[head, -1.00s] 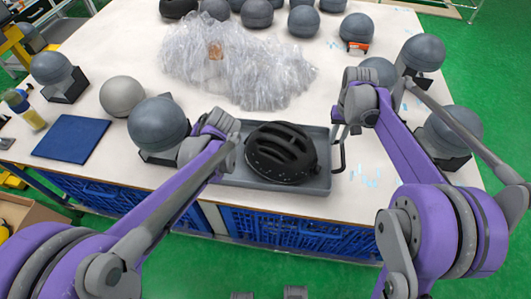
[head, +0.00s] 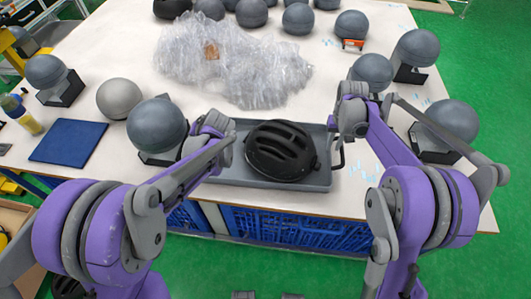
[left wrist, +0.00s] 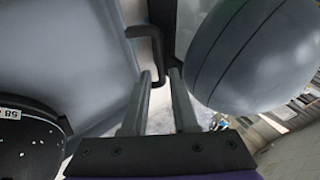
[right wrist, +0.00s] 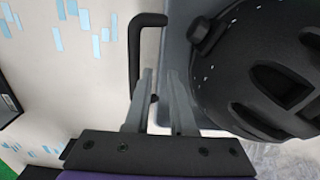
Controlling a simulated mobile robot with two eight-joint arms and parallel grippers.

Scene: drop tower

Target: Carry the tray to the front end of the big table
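The grey tray (head: 230,175) lies on the front part of the big table (head: 365,205) with a black helmet (head: 282,150) in it. A dark bar handle sticks out at each short end. My left gripper (head: 228,130) is at the left end; in its wrist view the fingers (left wrist: 160,75) are apart, with the left handle (left wrist: 154,45) reaching in between them. My right gripper (head: 334,125) is at the right end; in its wrist view the fingers (right wrist: 159,74) are apart, and the right handle's bar (right wrist: 134,55) shows beside one finger. I see no firm grip.
A grey ball on a stand (head: 157,125) is close to my left gripper. More balls (head: 372,72) stand right and behind. Crumpled clear plastic (head: 235,65) lies behind the tray. A blue mat (head: 68,143) lies left. Blue crates (head: 300,232) are under the table.

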